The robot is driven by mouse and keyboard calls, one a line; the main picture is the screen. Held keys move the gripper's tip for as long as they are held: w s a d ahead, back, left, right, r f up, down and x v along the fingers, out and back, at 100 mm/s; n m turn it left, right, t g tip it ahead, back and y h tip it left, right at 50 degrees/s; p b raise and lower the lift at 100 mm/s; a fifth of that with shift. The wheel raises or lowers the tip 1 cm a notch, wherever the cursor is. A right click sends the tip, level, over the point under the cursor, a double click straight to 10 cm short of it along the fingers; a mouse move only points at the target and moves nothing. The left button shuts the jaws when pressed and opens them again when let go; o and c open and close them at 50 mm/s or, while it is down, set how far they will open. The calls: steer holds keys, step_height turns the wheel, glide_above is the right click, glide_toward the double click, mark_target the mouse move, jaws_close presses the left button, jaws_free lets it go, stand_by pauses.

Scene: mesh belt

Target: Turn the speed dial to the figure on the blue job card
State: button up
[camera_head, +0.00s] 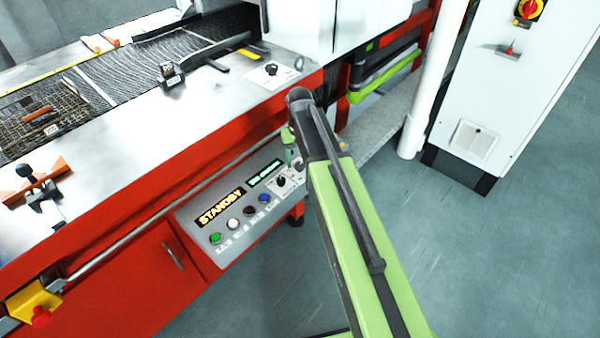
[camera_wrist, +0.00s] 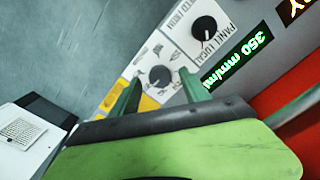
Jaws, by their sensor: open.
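The speed dial appears to be the black round knob (camera_wrist: 160,76) with a white pointer mark and a printed scale, in the wrist view. My gripper (camera_wrist: 161,78) is open, with one green fingertip on each side of this knob; I cannot tell whether they touch it. In the head view my gripper (camera_head: 292,150) is at the right end of the control panel and largely hides that knob. A second black knob (camera_wrist: 205,27) sits beside it, near the words PANEL LOCAL. A green display (camera_wrist: 236,60) reads 350 mm/min. I see no blue job card.
The mesh belt (camera_head: 85,95) lies behind. A white cabinet (camera_head: 510,90) and white post (camera_head: 428,90) stand at right. Floor in front is clear.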

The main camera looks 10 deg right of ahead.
steer(key=shift+f, duration=0.65)
steer(key=shift+r, duration=0.1)
jaws_close()
jaws_free()
